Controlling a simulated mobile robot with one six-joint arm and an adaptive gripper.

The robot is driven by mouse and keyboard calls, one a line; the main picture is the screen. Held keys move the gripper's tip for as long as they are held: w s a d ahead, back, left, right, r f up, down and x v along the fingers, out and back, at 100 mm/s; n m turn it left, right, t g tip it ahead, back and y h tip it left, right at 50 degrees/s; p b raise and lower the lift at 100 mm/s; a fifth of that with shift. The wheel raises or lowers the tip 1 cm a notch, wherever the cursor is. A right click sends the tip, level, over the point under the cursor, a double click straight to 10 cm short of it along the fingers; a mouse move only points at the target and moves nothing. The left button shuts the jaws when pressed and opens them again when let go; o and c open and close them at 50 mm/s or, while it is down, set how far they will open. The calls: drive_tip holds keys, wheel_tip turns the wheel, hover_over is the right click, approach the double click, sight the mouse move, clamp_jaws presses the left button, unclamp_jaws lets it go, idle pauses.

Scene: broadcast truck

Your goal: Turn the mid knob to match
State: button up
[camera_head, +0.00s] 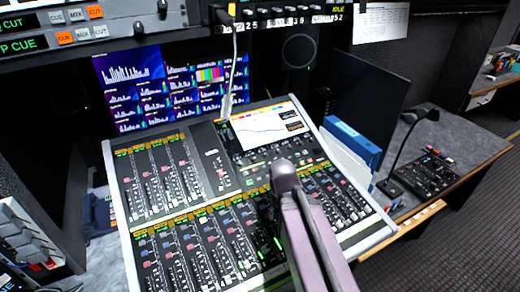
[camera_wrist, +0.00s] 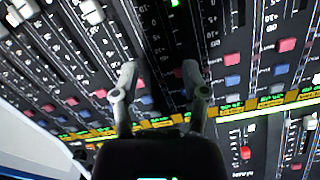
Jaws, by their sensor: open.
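The mixing console (camera_head: 210,150) fills the middle of the head view, with banks of faders, small coloured buttons and a lit screen (camera_head: 265,128) at its top. A row of small knobs (camera_head: 283,147) lies just below that screen. I cannot tell which one is the mid knob. My arm covers part of the console's lower right, and my gripper is hidden in the head view. In the wrist view my gripper (camera_wrist: 160,70) is open and empty over the console face (camera_wrist: 160,45), its two fingers apart above a dark strip, with red and blue buttons on both sides.
A wall of meter displays (camera_head: 170,85) stands behind the console. A dark monitor (camera_head: 362,95) and a blue box (camera_head: 352,142) stand to its right. A gooseneck microphone (camera_head: 405,150) and a small control panel (camera_head: 428,172) are on the side desk.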

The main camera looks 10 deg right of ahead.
sight(266, 154)
drive_tip(key=shift+w+d, duration=0.3)
drive_tip(key=shift+w, duration=0.15)
drive_tip(key=shift+d, duration=0.1)
drive_tip(key=shift+o, duration=0.4)
drive_tip(key=w+r+t+p, duration=0.1)
drive_tip(key=w+r+p, duration=0.3)
drive_tip(key=w, duration=0.4)
drive_tip(key=w+d+r+n+t+p, duration=0.1)
drive_tip(key=w+r+t+p, duration=0.1)
drive_tip(key=w+r+p, duration=0.2)
drive_tip(key=w+r+t+p, duration=0.1)
drive_tip(key=w+r+p, duration=0.3)
drive_tip(key=w, duration=0.7)
drive_tip(key=shift+w+d+r+t+y, duration=0.3)
drive_tip(key=shift+w+r, duration=0.05)
drive_tip(key=shift+r, duration=0.6)
drive_tip(key=shift+f, duration=0.2)
drive_tip(key=b+x, duration=1.2)
drive_tip(key=x, duration=0.1)
drive_tip(key=shift+f, duration=0.25)
